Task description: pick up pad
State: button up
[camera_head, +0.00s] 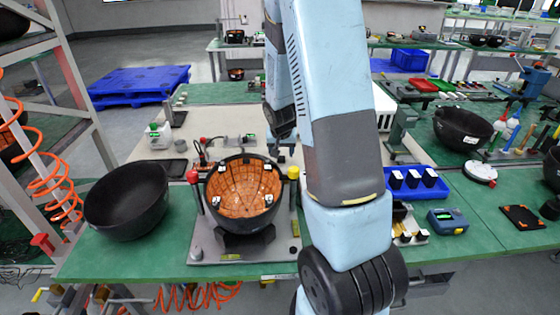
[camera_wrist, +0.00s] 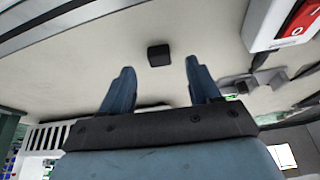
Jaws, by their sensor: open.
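A small black block, which looks like the pad (camera_wrist: 159,55), lies on a beige surface (camera_wrist: 100,50) in the wrist view. It shows just past the fingertips, about midway between them. My gripper (camera_wrist: 159,68) has its two blue fingers spread, with nothing held between them. In the head view my gripper (camera_head: 283,122) hangs over the back part of the bench, partly behind my arm. I cannot make out the small block there; my arm covers part of that area.
A bowl with an orange lining (camera_head: 243,188) sits in a fixture with red and yellow knobs. A black bowl (camera_head: 127,200) stands left of it. A blue tray (camera_head: 440,191) with black blocks is right of my arm. A white box with a red switch (camera_wrist: 303,20) is at upper right.

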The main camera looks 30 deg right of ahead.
aim_at(281, 157)
jog(key=shift+x, duration=1.8)
jog(key=shift+w+d, duration=0.1)
jog(key=shift+w, duration=0.1)
jog(key=c, duration=1.1)
jog(key=shift+r, duration=0.15)
jog(key=shift+c, duration=0.2)
